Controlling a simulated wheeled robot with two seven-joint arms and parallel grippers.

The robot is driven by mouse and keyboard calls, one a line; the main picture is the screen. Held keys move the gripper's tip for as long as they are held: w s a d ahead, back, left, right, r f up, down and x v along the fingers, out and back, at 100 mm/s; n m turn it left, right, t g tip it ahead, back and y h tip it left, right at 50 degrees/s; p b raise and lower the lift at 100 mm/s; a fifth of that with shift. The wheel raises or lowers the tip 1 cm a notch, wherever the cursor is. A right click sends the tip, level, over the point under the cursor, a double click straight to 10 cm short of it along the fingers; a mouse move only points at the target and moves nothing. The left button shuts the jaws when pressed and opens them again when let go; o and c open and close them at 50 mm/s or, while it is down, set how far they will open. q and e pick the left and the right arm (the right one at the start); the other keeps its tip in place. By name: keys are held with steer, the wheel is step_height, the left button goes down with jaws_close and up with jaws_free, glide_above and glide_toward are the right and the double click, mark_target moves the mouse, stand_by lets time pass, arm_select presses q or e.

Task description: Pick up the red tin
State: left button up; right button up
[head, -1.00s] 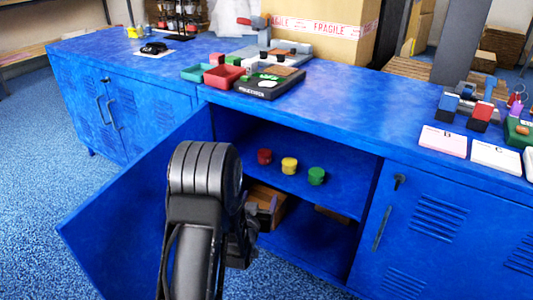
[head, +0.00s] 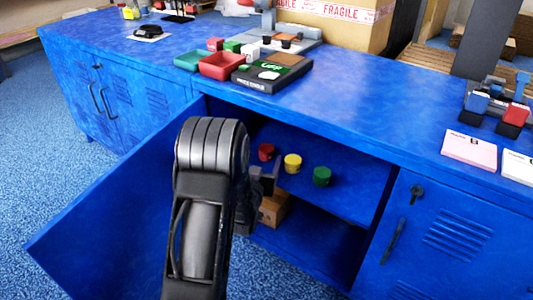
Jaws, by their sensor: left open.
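The red tin (head: 266,152) stands on the upper shelf inside the open blue cabinet, at the left of a row with a yellow tin (head: 292,163) and a green tin (head: 322,176). My left arm reaches up from the bottom of the head view. My left gripper (head: 262,180) is open, mostly hidden behind my own wrist, and shows just below and in front of the red tin. I cannot tell whether it touches the tin. My right gripper is out of view.
The cabinet door (head: 110,215) stands open at the left of my arm. A brown box (head: 274,207) sits on the lower shelf. The worktop (head: 350,95) above the shelf carries red and green trays, a black case and cards.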

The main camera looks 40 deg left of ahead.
mark_target(265, 152)
arm_select(q)
steer(key=shift+w+a, duration=0.2)
steer(key=shift+w, duration=0.25)
steer(key=shift+w, duration=0.1)
steer(key=shift+w+a+f+b, duration=0.15)
steer(key=shift+w+b, duration=0.1)
steer(key=shift+b, duration=0.1)
steer(key=b+x, duration=0.1)
steer(key=x, duration=0.2)
steer(key=shift+w+a+b, duration=0.25)
steer(key=shift+b, duration=0.15)
steer(key=shift+w+a, duration=0.2)
steer(key=shift+w, duration=0.2)
steer(key=shift+c, duration=0.3)
steer(key=c, duration=1.5)
steer(key=shift+o, duration=0.2)
steer(key=shift+r, duration=0.3)
